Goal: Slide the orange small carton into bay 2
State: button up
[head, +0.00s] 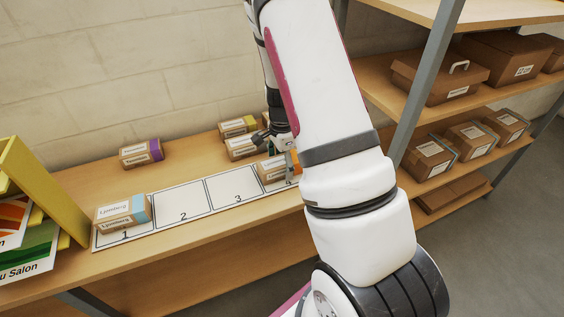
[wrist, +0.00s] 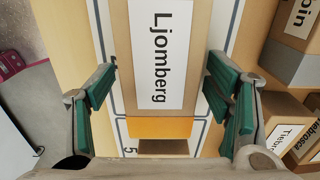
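The orange small carton (head: 272,169) is brown with a white label and an orange end. It lies on the numbered strip right of bay 3, partly hidden by my arm. In the wrist view the carton (wrist: 155,60) shows its "Ljomberg" label and orange band (wrist: 160,127). My gripper (wrist: 160,75) has its green-padded fingers on either side of the carton, with slim gaps visible, so it looks open. In the head view my gripper (head: 281,145) is at the carton, partly hidden. Bay 2 (head: 183,207) is empty.
A blue-ended carton (head: 122,212) sits in bay 1. Bay 3 (head: 236,190) is empty. A purple-ended carton (head: 142,153) and yellow-ended carton (head: 238,126) stand behind the strip. A yellow rack (head: 45,190) is at left, and a shelving post (head: 425,85) at right.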

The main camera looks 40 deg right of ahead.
aim_at(185, 201)
jog(key=c, duration=1.1)
jog(key=shift+w+a+p, duration=0.25)
jog(key=shift+w+a, duration=0.6)
jog(key=shift+a, duration=2)
jog(key=shift+w+a+p, duration=0.2)
jog(key=shift+w+a, duration=0.7)
jog(key=shift+a, duration=1.95)
jog(key=shift+w+a+p, duration=0.25)
jog(key=shift+w+a, duration=0.6)
jog(key=shift+a, duration=2)
jog(key=shift+w+a, duration=0.55)
jog(key=shift+a, duration=1.3)
jog(key=shift+w+a, duration=0.55)
jog(key=shift+a, duration=1.25)
jog(key=shift+w+a, duration=0.55)
jog(key=shift+a, duration=1.3)
jog(key=o, duration=1.3)
jog(key=o, duration=0.5)
